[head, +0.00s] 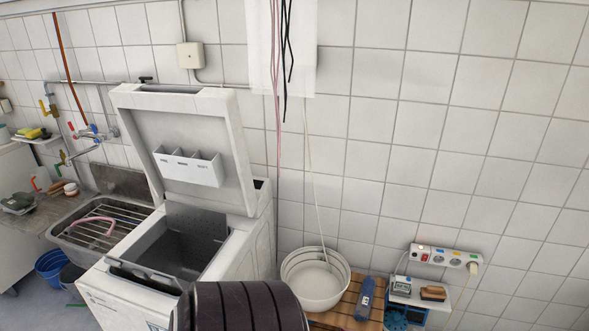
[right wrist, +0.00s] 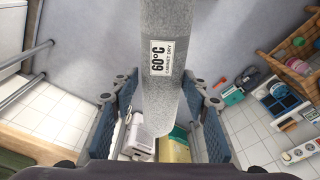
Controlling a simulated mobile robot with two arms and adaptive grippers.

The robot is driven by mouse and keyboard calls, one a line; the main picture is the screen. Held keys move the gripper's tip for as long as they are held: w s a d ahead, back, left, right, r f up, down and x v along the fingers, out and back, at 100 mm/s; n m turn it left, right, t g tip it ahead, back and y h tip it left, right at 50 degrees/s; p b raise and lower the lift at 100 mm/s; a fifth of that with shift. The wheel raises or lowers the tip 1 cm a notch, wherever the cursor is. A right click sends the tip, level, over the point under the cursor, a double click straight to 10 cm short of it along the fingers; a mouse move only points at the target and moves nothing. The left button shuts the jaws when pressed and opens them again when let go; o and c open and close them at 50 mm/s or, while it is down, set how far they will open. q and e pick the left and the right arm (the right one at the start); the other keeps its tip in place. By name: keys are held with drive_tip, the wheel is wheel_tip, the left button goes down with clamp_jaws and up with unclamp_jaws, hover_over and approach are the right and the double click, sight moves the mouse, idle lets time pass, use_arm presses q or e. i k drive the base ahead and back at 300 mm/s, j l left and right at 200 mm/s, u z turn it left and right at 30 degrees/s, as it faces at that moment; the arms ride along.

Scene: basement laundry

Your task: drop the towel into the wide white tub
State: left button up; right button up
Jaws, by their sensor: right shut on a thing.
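The wide white tub (head: 332,258) stands on a slatted wooden surface against the tiled wall, right of the open-lidded machine in the head view. A grey towel (right wrist: 161,95) with a white "60°C" label shows in the right wrist view as a long narrow roll. My right gripper (right wrist: 160,115) is shut on it, with a blue-grey finger on either side. A dark ribbed shape fills the bottom of the head view, and neither the right gripper nor the towel can be made out there. My left gripper is in neither view.
The white machine (head: 105,292) with its raised lid (head: 195,125) stands left of the tub. A blue bottle (head: 365,299) lies close right of the tub on the wooden slats (head: 344,308). A power strip (head: 446,258) is on the wall. A thin cord hangs down to the tub.

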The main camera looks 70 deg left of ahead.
sight(315, 289)
drive_tip(key=i+j+u, duration=0.2)
drive_tip(key=u, duration=0.2)
drive_tip(key=i+u, duration=1.2)
drive_tip(key=u, duration=0.35)
drive_tip(key=i+u, duration=0.15)
drive_tip(key=u, duration=0.35)
drive_tip(key=l+u, duration=0.15)
drive_tip(key=u, duration=1)
drive_tip(key=i+l, duration=0.05)
